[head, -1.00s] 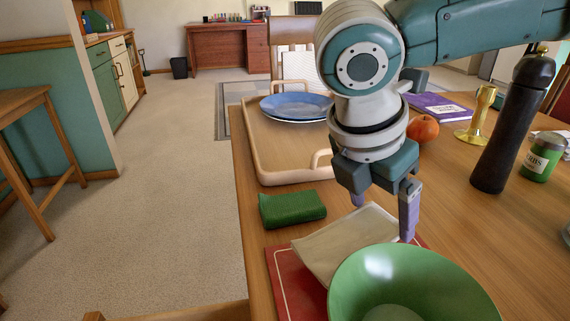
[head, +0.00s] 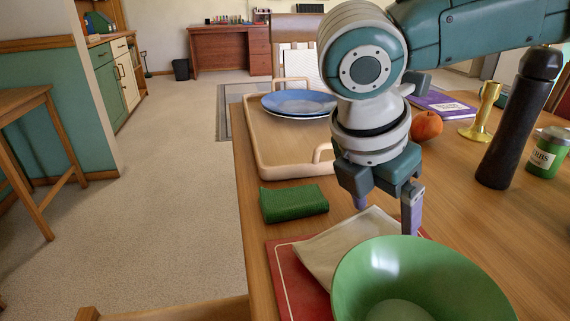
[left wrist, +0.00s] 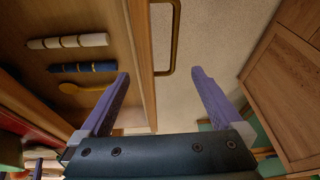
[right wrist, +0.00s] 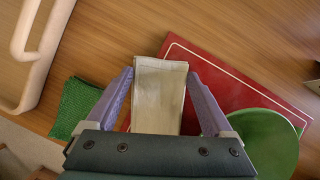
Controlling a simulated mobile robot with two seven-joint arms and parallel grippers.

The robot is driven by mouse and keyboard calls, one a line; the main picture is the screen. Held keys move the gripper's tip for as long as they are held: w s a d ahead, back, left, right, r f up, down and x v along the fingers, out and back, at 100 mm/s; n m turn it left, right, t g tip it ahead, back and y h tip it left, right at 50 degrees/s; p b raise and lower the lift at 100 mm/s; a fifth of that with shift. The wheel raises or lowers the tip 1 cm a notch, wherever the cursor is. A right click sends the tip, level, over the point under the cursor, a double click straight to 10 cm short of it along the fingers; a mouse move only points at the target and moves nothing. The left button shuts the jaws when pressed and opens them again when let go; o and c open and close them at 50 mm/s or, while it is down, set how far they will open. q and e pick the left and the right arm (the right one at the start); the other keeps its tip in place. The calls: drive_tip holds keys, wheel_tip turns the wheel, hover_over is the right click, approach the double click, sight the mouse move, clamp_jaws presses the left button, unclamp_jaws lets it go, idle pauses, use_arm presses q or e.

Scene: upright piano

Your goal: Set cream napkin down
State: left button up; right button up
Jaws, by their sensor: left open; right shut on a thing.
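The cream napkin (head: 335,250) is a flat pale folded cloth, low over the red placemat (head: 292,285) beside the green bowl (head: 420,275). I cannot tell whether it touches the mat. My right gripper (head: 386,218) points down at its far end, with its purple fingers on either side of the cloth, shut on it. In the right wrist view the napkin (right wrist: 158,95) runs between the fingers (right wrist: 163,80), overlapping the red mat's edge. My left gripper (left wrist: 160,75) shows only in the left wrist view, open and empty.
A green folded cloth (head: 293,203) lies left of the napkin. A wooden tray (head: 270,150) with blue plates (head: 298,103) is behind. An orange (head: 426,126), dark pepper mill (head: 518,120) and green can (head: 547,153) stand right. The left wrist view shows a rolled white item (left wrist: 68,41).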

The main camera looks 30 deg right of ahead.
drive_tip(key=shift+f, duration=0.35)
drive_tip(key=o, duration=1.2)
drive_tip(key=shift+c, duration=0.2)
